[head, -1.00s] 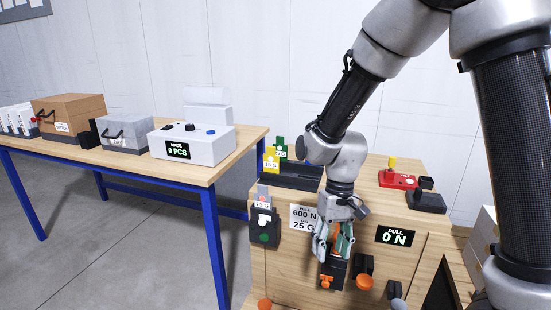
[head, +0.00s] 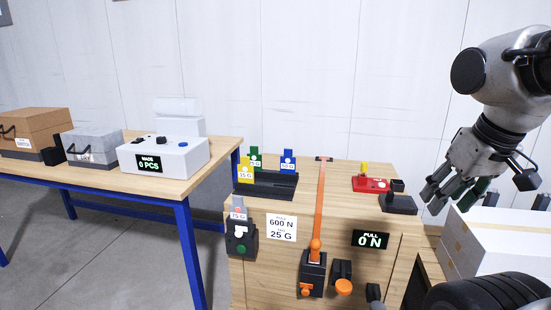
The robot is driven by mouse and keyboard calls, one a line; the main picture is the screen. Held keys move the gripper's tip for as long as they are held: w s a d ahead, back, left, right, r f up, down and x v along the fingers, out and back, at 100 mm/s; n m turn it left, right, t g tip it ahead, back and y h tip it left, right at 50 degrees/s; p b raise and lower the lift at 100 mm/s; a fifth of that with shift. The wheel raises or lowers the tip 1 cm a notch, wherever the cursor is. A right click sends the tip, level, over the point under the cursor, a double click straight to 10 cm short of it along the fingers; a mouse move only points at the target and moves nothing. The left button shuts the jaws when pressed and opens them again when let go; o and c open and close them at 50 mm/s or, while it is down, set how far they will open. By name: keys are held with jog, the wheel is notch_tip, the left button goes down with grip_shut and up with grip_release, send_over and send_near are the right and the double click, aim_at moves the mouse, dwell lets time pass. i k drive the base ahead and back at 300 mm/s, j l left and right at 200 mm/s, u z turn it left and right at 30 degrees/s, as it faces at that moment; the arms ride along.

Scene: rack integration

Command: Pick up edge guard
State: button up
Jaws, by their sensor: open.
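My gripper (head: 434,198) is at the right in the head view, open and with nothing seen between its fingers. It points down and left, in front of the wall and above the gap between the wooden bench and a white carton. No part is clearly marked as the edge guard. A low black block (head: 399,204) sits on the bench's right front edge, left of my gripper and apart from it. Dark pieces (head: 541,202) show at the carton's top; their shape is unclear.
The wooden bench (head: 340,180) carries an orange strap (head: 321,200), a black rack (head: 268,187) with coloured tags, and a red device (head: 369,184). The white carton (head: 490,235) stands at the right. A blue-legged table (head: 205,171) with boxes stands left.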

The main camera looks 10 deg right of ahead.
aim_at(405, 207)
jog(key=i+l+z, duration=0.3)
jog(key=i, duration=0.15)
jog(key=i+z, duration=0.3)
jog(key=i, duration=0.15)
